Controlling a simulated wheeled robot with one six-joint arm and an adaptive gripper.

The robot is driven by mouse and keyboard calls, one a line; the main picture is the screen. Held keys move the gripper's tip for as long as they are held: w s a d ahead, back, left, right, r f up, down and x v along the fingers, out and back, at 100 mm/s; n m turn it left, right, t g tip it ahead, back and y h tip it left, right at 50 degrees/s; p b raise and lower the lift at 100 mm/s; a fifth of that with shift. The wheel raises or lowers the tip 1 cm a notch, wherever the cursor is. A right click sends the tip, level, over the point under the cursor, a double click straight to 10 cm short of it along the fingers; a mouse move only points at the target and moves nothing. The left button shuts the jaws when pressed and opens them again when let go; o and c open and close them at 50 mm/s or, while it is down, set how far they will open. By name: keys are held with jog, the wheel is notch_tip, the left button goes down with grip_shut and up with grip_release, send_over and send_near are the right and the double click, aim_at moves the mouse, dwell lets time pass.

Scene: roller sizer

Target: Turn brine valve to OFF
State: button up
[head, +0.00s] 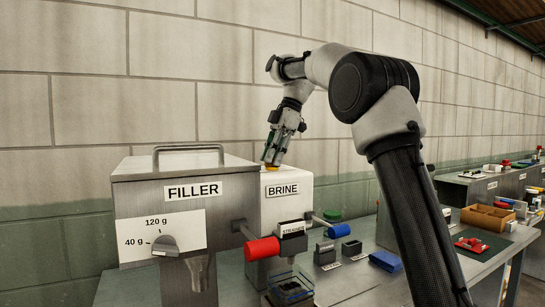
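A white box labelled BRINE (303,203) stands right of the steel filler. My gripper (271,160) points down at the top of this box. A small orange-yellow piece (271,168) shows right under the fingertips, at the box's top edge. I cannot tell whether the fingers touch it or whether they are open or shut. Which of these is the brine valve is not marked, and no OFF mark is readable.
The steel FILLER box (150,192) has a dial and a red handle (262,249). Small blocks stand on the grey table. A wooden tray (487,218) and red tool (470,244) lie right. A block wall is behind.

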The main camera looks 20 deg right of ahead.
jog(key=shift+o, duration=1.2)
jog(key=v, duration=0.7)
jog(key=shift+r, duration=0.2)
jog(key=shift+d, duration=0.15)
